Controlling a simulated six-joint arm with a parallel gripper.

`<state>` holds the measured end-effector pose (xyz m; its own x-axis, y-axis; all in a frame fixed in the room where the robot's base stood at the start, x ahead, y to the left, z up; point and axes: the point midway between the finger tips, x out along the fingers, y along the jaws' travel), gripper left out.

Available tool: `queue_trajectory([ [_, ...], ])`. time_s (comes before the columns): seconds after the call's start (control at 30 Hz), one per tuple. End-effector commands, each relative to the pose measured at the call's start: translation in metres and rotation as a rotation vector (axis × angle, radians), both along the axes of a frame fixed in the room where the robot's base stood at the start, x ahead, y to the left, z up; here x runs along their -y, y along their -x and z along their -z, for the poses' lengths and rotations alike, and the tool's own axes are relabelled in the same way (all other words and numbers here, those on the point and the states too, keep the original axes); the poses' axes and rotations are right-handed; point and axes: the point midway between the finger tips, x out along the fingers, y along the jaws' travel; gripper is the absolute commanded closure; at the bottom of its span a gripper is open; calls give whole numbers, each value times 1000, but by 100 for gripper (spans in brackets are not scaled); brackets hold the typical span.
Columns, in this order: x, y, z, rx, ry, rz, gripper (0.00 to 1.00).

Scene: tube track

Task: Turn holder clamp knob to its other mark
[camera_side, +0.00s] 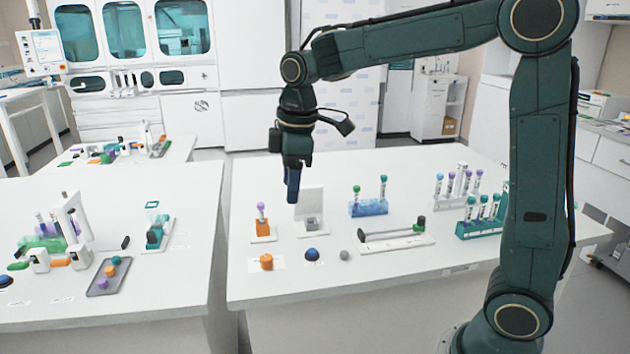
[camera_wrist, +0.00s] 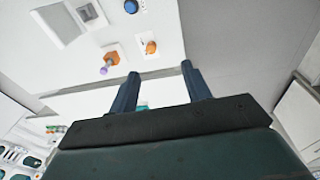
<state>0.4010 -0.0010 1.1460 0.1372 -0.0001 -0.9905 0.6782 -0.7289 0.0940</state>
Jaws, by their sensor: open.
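My gripper (camera_side: 293,190) points down above the back of the right table, over the area near the orange holder. In the wrist view my gripper (camera_wrist: 160,70) has its two fingers apart with nothing between them. The orange holder (camera_side: 262,228) stands on a white base with a purple-capped tube upright in it; it also shows in the wrist view (camera_wrist: 112,58). An orange knob (camera_side: 266,262) sits on a white marked plate in front of the holder, apart from my gripper; it also shows in the wrist view (camera_wrist: 151,47). Its mark setting is too small to read.
A blue dome button (camera_side: 311,254) and a grey ball (camera_side: 345,255) lie right of the knob. A white stand (camera_side: 309,203) is close beside my gripper. A blue rack (camera_side: 368,208), a long track (camera_side: 393,237) and a green rack (camera_side: 480,228) stand further right.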

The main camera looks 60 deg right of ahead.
Motion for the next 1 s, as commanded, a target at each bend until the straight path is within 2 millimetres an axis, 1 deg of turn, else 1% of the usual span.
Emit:
queue_trajectory([
  [0.03,0,-11,7,-20,4,-31,52],
  [0.2,0,-43,29,-71,14,-140,52],
  [0.4,0,-70,52,-117,19,-244,52],
  [0.6,0,-81,63,-137,20,-291,52],
  [0.87,0,-82,65,-137,20,-294,52],
  [1.0,0,-82,70,-137,20,-294,52],
])
